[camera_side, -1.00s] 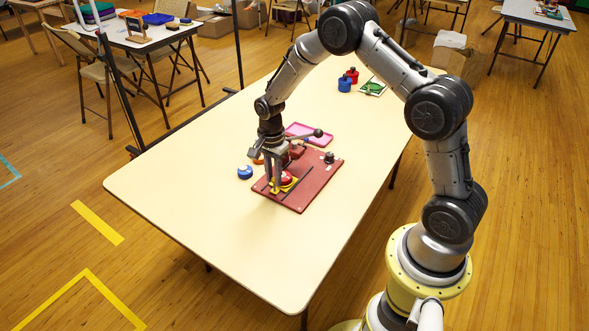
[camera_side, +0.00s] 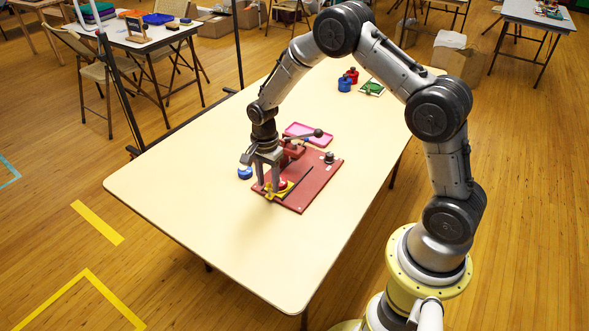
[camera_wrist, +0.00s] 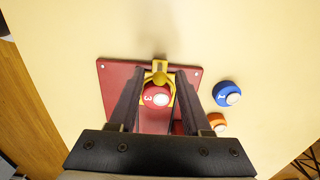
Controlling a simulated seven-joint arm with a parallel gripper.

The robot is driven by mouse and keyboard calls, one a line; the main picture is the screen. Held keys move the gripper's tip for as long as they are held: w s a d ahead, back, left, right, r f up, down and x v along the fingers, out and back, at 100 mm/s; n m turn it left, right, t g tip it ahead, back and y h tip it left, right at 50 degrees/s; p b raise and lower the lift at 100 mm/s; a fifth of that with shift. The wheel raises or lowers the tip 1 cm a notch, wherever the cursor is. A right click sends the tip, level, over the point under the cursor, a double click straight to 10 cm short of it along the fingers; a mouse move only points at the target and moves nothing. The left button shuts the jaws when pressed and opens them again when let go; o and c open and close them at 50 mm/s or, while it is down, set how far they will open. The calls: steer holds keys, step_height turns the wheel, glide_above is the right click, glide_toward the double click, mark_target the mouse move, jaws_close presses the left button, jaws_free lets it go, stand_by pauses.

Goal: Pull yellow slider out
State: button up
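The yellow slider (camera_side: 283,190) lies on the dark red board (camera_side: 314,187) and reaches past its front left edge. In the wrist view the slider (camera_wrist: 160,63) sticks out beyond the far edge, with a round yellow knob (camera_wrist: 160,79) on it. A red disc marked 3 (camera_wrist: 157,95) sits just behind the knob. My gripper (camera_side: 268,188) is low at this end of the board. In the wrist view its fingers (camera_wrist: 160,75) are apart, either side of the knob and disc. A gap shows beside the knob, and I see no firm grip on it.
A blue disc (camera_wrist: 227,93) and an orange disc (camera_wrist: 217,121) lie on the table to the right of the board in the wrist view. A pink tray (camera_side: 310,130) is behind the board. The near table surface is clear.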

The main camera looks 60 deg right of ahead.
steer(key=shift+r, duration=0.1)
steer(key=shift+r, duration=3.7)
